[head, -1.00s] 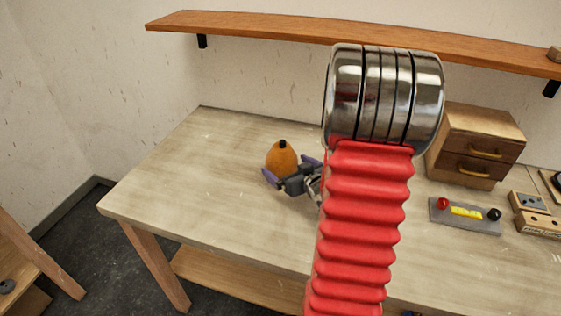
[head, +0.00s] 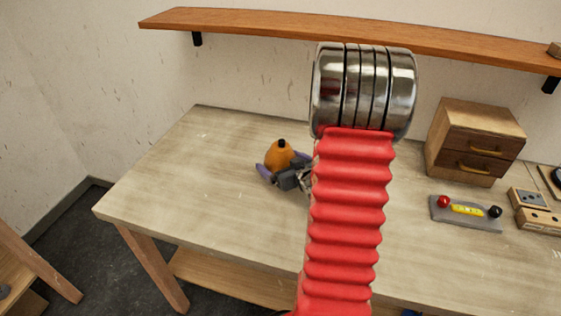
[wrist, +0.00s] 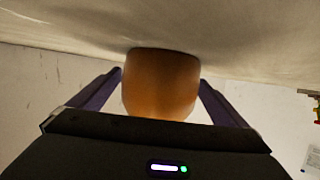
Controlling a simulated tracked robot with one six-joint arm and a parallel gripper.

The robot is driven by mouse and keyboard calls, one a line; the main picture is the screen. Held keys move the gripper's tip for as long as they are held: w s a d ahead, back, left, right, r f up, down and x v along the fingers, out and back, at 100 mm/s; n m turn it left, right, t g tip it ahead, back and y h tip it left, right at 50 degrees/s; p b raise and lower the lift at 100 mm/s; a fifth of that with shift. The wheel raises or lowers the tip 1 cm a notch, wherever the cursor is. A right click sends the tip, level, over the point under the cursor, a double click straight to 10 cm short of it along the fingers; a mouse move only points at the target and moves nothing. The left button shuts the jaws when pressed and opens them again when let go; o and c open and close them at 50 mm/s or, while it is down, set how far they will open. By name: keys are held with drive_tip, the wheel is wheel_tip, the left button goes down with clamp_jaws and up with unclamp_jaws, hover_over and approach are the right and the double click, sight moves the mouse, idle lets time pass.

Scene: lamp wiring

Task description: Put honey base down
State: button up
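The honey base (head: 280,154) is a rounded orange-brown piece with a dark tip. It is upright at the left part of the worktable (head: 190,170). My gripper (head: 282,170) is low over the table, with its purple fingers on either side of the base. In the wrist view, the base (wrist: 160,82) is between the two fingers, its wide end up against the tabletop (wrist: 230,35), with a dark shadow there. The fingers reach close to its sides. I cannot tell whether they press on it. My red arm hides part of the wrist in the head view.
A small wooden drawer unit (head: 475,140) stands at the right. In front of it lies a grey block with red and black knobs (head: 465,213). A wooden shelf (head: 350,35) runs along the wall above. The table's left part is clear around the base.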

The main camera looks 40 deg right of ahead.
drive_tip(key=c, duration=2)
drive_tip(key=shift+o, duration=0.2)
drive_tip(key=shift+r, duration=0.15)
